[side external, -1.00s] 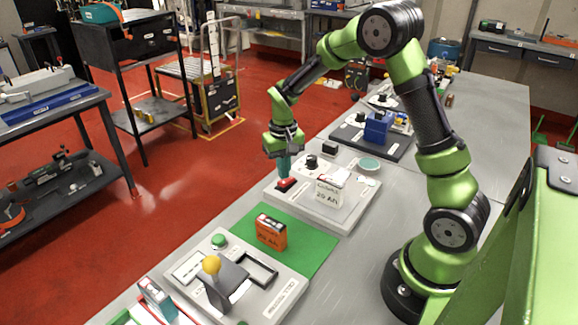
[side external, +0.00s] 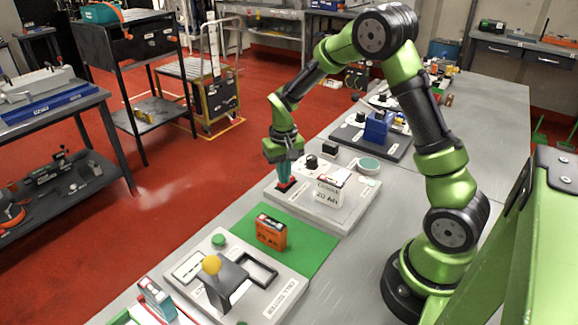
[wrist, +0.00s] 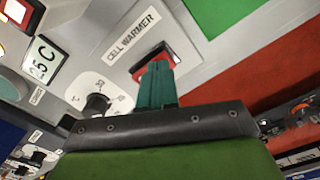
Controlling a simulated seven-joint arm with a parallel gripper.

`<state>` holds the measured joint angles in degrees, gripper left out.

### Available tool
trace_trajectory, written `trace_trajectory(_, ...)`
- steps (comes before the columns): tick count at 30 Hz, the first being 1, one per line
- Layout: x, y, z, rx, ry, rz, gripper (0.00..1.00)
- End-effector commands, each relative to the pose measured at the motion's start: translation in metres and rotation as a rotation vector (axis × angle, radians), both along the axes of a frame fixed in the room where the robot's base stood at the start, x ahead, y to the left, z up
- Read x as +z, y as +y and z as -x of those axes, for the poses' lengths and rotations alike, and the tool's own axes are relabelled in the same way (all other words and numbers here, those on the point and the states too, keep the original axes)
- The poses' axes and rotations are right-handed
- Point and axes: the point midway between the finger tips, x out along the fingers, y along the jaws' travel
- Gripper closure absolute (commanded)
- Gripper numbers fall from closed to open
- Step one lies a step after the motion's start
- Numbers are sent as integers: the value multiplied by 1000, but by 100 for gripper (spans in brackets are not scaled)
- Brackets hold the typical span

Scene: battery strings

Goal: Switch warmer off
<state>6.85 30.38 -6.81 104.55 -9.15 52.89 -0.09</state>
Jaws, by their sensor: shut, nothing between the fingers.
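The cell warmer (side external: 306,214) is a grey panel on the bench. Its red rocker switch (side external: 292,186) sits in a black frame at the panel's left side, beside the CELL WARMER label (wrist: 133,35). My gripper (side external: 286,183) points down with its teal fingers shut and empty, right over the switch. In the wrist view the fingertips (wrist: 156,66) overlap the red switch (wrist: 151,55) and hide part of it. They appear to touch it, but I cannot tell whether it is pressed. A display (wrist: 45,61) is lit green, and a red lamp (wrist: 15,11) glows.
A white 20 Ah cell (side external: 329,187) stands on the warmer. A black knob (wrist: 97,103) is close to my fingers. An orange cell (side external: 270,233) stands on the green mat (side external: 312,247), in front of another panel with a yellow-knobbed lever (side external: 211,265).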

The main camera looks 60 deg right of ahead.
Motion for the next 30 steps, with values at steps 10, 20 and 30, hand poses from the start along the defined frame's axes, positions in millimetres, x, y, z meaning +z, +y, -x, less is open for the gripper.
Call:
trace_trajectory(10, 11, 0, -1, 0, -2, 0, 100)
trace_trajectory(20, 38, 0, -1, 0, -3, 1, 100)
trace_trajectory(30, 64, 0, -1, 0, -3, 1, 100)
